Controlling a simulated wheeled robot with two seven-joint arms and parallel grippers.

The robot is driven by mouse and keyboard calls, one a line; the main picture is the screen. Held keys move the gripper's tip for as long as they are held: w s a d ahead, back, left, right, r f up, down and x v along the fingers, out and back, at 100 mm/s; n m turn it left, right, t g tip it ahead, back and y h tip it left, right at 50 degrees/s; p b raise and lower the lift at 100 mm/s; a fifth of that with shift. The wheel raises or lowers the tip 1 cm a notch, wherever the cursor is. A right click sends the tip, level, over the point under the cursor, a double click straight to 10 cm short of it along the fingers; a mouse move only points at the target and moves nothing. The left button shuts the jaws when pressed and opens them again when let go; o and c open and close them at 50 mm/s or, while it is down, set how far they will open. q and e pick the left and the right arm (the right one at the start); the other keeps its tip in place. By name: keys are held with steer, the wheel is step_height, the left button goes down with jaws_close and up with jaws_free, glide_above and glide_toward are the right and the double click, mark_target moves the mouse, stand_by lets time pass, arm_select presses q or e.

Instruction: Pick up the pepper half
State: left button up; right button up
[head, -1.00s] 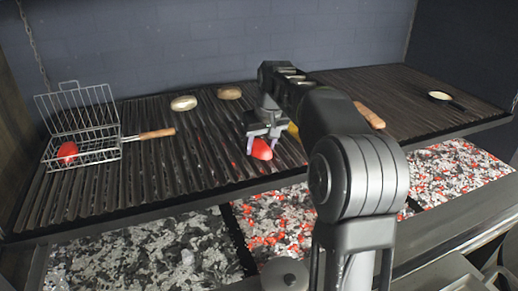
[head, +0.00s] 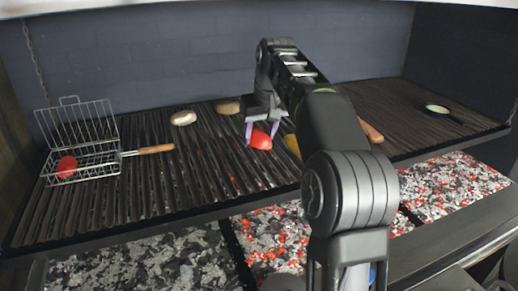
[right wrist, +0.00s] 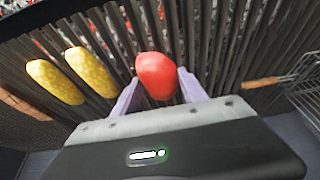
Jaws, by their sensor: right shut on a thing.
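A red pepper half (head: 260,139) sits between the two pale purple fingers of my right gripper (head: 262,131), which is shut on it. In the right wrist view the pepper half (right wrist: 156,76) shows as a rounded red shape between the fingertips (right wrist: 155,92). The gripper holds it over the front middle of the ridged grill. Another red piece (head: 67,167) lies in the wire basket at the left. My left gripper is not in view.
The open wire basket (head: 82,137) has a wooden handle (head: 155,149). Two pale round pieces (head: 183,117) (head: 228,107) lie behind. Two yellow corn pieces (right wrist: 91,72) (right wrist: 55,82) lie beside the gripper. A small pan (head: 440,110) stands far right. Glowing coals (head: 270,235) lie below.

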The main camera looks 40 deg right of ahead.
steer(key=shift+r, duration=0.9)
